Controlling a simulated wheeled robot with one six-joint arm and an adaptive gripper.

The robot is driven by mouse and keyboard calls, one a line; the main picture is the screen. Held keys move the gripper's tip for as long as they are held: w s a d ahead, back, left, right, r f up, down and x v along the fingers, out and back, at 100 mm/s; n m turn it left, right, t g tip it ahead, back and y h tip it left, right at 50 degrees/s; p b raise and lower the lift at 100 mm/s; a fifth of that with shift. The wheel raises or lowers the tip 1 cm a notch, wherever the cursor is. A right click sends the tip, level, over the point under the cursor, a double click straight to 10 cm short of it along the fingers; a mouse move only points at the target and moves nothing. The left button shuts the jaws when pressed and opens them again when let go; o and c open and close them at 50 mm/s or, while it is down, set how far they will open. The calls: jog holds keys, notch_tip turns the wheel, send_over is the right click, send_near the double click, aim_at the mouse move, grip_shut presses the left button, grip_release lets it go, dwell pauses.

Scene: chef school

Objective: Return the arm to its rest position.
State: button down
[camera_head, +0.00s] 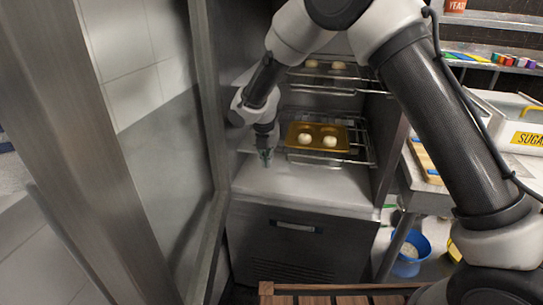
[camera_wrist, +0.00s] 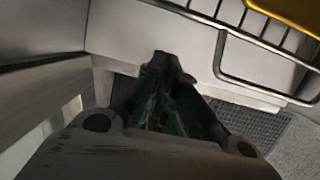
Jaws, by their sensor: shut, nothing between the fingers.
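My gripper (camera_head: 266,158) points down inside the open cabinet, left of a wire rack (camera_head: 355,158) and above the cabinet's pale floor (camera_head: 300,190). In the wrist view my gripper (camera_wrist: 165,62) has its fingers together and holds nothing. My arm bends in an arch from the lower right, over the top and down into the cabinet. A yellow-brown tray (camera_head: 345,142) with pale dough balls rests on the rack, to the right of my gripper and apart from it. The tray's corner shows in the wrist view (camera_wrist: 292,10).
The cabinet's open door (camera_head: 205,120) stands close at the left. A higher rack (camera_head: 315,72) also holds dough. At the right are a counter with a sugar box (camera_head: 525,138) and a cutting board (camera_head: 425,160). A blue bucket (camera_head: 408,266) stands on the floor below.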

jog(key=v, duration=0.9)
jog(key=s+d+r+m, duration=0.5)
jog(key=s+d+m, duration=0.5)
jog(key=d, duration=0.3)
jog(key=s+d+r+m+t, duration=0.1)
jog(key=s+d+r+m, duration=0.4)
jog(key=s+d+m, duration=0.6)
jog(key=s+d+r+m, duration=0.5)
jog(key=s+d+m, duration=0.5)
jog(key=d, duration=0.6)
jog(key=m, duration=0.2)
jog(key=shift+s+r+m+t+y, duration=0.3)
jog(key=shift+s+r+m, duration=0.1)
